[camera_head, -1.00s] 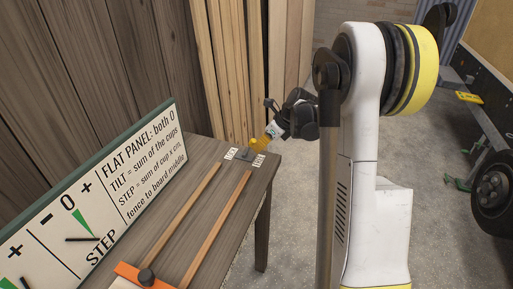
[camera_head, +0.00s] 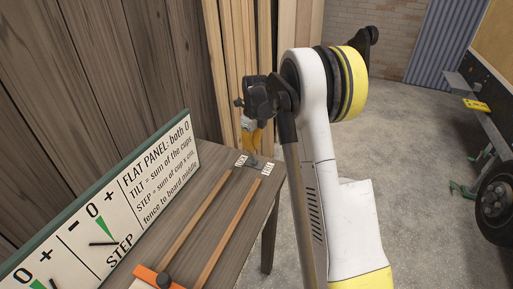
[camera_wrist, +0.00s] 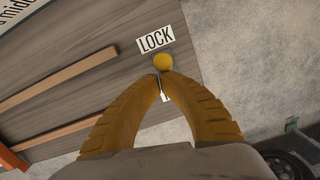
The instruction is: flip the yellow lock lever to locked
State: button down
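The lock lever's round yellow knob (camera_wrist: 163,62) shows in the wrist view just beyond my fingertips, next to the LOCK label (camera_wrist: 156,39). My gripper (camera_wrist: 162,77) has its two yellow fingers brought together at the tips, with a narrow grey and white sliver showing between them. I cannot tell whether the tips touch the knob. In the head view my gripper (camera_head: 250,142) points down over the lever's base (camera_head: 254,161) at the far end of the wooden table. There the knob is hidden or blends with my yellow fingers.
Two wooden rails (camera_head: 232,230) run along the table (camera_head: 183,200), with an orange piece (camera_head: 150,276) at the near end. A sign board (camera_head: 160,175) stands along the left edge. Planks (camera_head: 245,60) lean behind the table. The floor to the right is open, with a wheeled trailer (camera_head: 490,150) beyond.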

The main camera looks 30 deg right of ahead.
jog(key=shift+w+a, duration=0.3)
jog(key=shift+w, duration=0.15)
dwell(0.5)
